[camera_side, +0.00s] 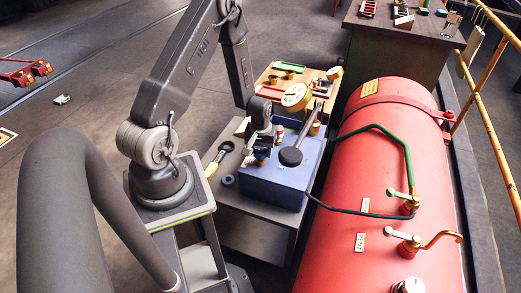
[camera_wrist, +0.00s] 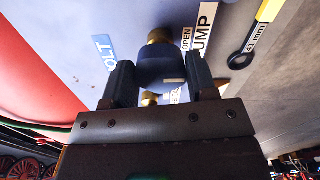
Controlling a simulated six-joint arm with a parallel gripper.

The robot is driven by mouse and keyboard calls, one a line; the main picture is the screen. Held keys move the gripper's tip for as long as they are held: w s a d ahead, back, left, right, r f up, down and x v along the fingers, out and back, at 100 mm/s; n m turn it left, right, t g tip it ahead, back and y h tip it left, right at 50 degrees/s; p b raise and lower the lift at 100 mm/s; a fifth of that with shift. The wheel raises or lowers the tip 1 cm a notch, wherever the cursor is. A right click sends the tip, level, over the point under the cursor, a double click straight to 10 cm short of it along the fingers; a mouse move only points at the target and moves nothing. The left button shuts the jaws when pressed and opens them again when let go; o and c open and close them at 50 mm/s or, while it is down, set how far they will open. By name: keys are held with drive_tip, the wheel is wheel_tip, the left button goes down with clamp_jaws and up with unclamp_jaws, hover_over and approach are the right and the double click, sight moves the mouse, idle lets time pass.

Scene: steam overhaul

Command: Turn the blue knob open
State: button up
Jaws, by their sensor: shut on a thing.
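The blue knob (camera_wrist: 161,66) sits between the two fingers of my gripper (camera_wrist: 160,82) in the wrist view, with a finger against each side. It has a pale mark on its face and a brass fitting (camera_wrist: 159,36) behind it. My gripper is shut on the knob. In the side view my gripper (camera_side: 262,155) is at the left end of the blue box (camera_side: 275,187), and the knob is largely hidden there. Labels reading "OPEN" and "PUMP" (camera_wrist: 203,27) are on the panel beside the knob. A label ending in "OLT" (camera_wrist: 104,50) is on the other side.
A large red tank (camera_side: 395,150) with a green pipe (camera_side: 407,155) stands right of the box. A black-headed lever (camera_side: 291,156) rises from the box. A yellow-handled wrench (camera_side: 219,157) lies left of it. A wooden tray (camera_side: 283,87) with tools lies behind.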

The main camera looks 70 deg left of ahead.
sight(261, 150)
idle(0.4)
drive_tip(key=o, duration=0.9)
wheel_tip(261, 150, up, 14)
drive_tip(key=shift+f, duration=0.1)
drive_tip(key=d+r+m+t, duration=0.1)
drive_tip(key=d+r+m, duration=0.2)
drive_tip(key=d+r, duration=0.5)
drive_tip(key=s+d+r+m+t, duration=0.1)
drive_tip(key=s+d+r+m, duration=0.1)
drive_tip(key=s+d+r, duration=0.1)
drive_tip(key=s+d+r+m+t, duration=0.2)
drive_tip(key=s+d+r+m, duration=0.1)
drive_tip(key=s+d+r, duration=0.1)
drive_tip(key=s+d+r+m+t, duration=0.1)
drive_tip(key=s+d+r+m, duration=0.1)
drive_tip(key=d+r, duration=0.4)
drive_tip(key=shift+s+d+r+m+t, duration=0.1)
drive_tip(key=shift+s+r+m+t, duration=0.25)
drive_tip(key=shift+s+r, duration=0.3)
